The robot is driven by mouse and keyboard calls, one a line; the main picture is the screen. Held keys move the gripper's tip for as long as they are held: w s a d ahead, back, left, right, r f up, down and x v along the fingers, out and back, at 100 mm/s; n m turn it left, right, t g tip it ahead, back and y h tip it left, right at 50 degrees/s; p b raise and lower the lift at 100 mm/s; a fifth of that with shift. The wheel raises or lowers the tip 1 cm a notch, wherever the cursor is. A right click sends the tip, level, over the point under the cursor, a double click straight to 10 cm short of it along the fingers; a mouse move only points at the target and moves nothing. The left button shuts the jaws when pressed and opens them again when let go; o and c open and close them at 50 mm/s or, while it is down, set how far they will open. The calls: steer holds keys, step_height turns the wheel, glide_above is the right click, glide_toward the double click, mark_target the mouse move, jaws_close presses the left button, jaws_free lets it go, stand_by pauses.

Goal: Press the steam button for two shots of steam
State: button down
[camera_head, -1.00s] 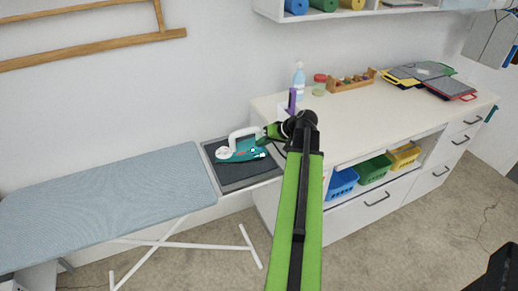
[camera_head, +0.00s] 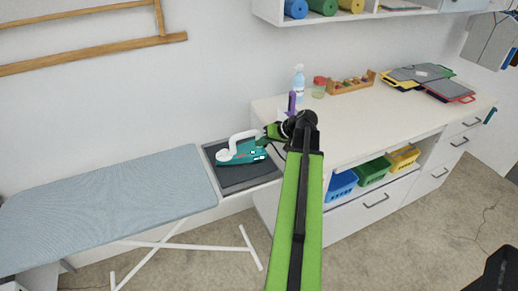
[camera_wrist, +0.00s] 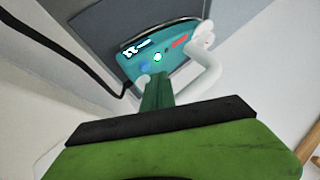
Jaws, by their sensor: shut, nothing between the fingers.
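A teal steam iron (camera_head: 240,154) with a white handle lies on the dark rest pad (camera_head: 228,181) at the right end of the ironing board. In the wrist view the iron's teal body (camera_wrist: 165,48) shows a white-green round spot (camera_wrist: 157,57), a bluish round spot (camera_wrist: 145,68) and a red mark (camera_wrist: 180,42). I cannot tell which is the steam button. My gripper (camera_head: 262,144) is shut and empty at the iron's right end. In the wrist view my gripper's green fingertips (camera_wrist: 157,78) are just below the round spots; contact is not clear.
A black cord (camera_wrist: 85,65) runs beside the iron. The ironing board (camera_head: 110,205) is bare. The white counter (camera_head: 385,115) on the right holds a spray bottle (camera_head: 299,86), a jar, a wooden rack (camera_head: 350,85) and folders. Coloured baskets sit below it.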

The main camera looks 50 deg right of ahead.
step_height(320, 180, up, 5)
steer(key=p, duration=0.5)
stand_by(2.5)
step_height(320, 180, up, 4)
steer(key=p, duration=0.3)
steer(key=shift+f+p, duration=0.15)
steer(key=shift+p, duration=0.2)
step_height(320, 180, down, 9)
steer(key=b, duration=0.9)
stand_by(1.3)
steer(key=shift+f+b, duration=0.3)
